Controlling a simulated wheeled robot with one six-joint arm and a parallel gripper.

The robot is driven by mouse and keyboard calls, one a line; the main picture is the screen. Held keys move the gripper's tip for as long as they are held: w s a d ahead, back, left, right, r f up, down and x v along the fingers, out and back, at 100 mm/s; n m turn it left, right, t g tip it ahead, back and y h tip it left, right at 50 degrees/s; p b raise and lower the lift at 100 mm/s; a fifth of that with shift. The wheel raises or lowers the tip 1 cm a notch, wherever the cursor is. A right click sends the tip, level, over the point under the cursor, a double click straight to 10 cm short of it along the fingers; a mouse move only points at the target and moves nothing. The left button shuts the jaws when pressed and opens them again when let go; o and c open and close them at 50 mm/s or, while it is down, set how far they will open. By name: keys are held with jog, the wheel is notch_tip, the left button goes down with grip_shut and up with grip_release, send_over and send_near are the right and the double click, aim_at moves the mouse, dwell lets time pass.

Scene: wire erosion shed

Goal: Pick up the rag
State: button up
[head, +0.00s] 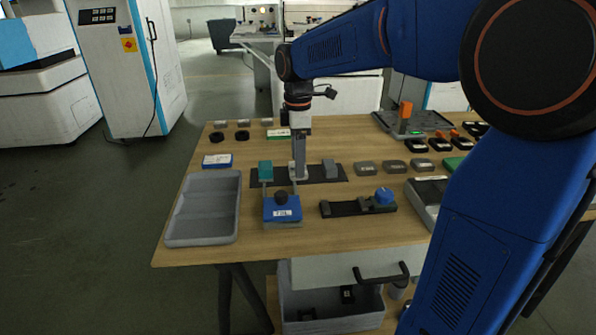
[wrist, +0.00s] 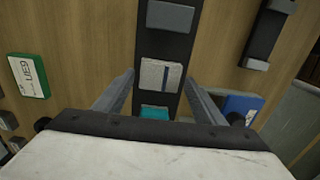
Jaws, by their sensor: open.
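The rag looks like a small folded light-grey cloth (wrist: 160,77) with a dark blue stripe. It lies on a black strip (wrist: 166,47) between a grey block (wrist: 170,16) and a teal block (wrist: 154,113). My gripper (wrist: 160,74) is open, one finger on each side of the rag in the wrist view. I cannot tell whether the fingertips are level with it. In the head view my gripper (head: 298,177) points down over the middle of the black strip (head: 342,175) and mostly hides the rag. The teal block (head: 265,171) and grey block (head: 329,169) flank it.
A blue box with a black knob (head: 282,212) stands in front of the strip. A black fixture with a blue knob (head: 350,207) is to its right. An empty grey tray (head: 176,232) lies at the table's left. Several small grey blocks are lined up at right.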

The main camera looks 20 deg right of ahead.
jog(key=shift+f, duration=0.5)
jog(key=c, duration=0.8)
notch_tip(320, 180, up, 10)
jog(key=shift+r, duration=0.1)
jog(key=shift+o, duration=0.4)
